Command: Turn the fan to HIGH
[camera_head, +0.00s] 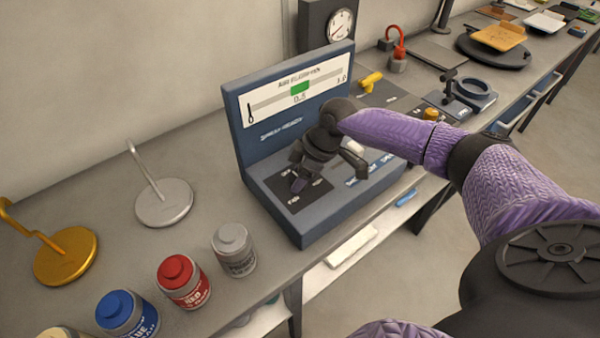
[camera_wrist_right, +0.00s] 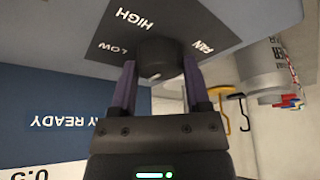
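The blue console (camera_head: 262,172) stands on the bench with a raised back panel. In the right wrist view its dark fan plate (camera_wrist_right: 165,20) carries the words FAN, LOW and HIGH. A round black fan knob (camera_wrist_right: 163,60) sits on this plate, with a small pale mark on it; which label the mark points at is unclear. My right gripper (camera_wrist_right: 160,72) has its two purple fingers on either side of the knob, and they appear to touch it. In the head view my right gripper (camera_head: 302,170) hides the knob. My left gripper is out of view.
Paint cans, including a red one (camera_head: 183,283) and a grey one (camera_head: 234,250), stand left of the console. A silver hook stand (camera_head: 164,203) and a gold one (camera_head: 66,257) are behind them. A yellow-handled item (camera_head: 371,81) lies right of the console.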

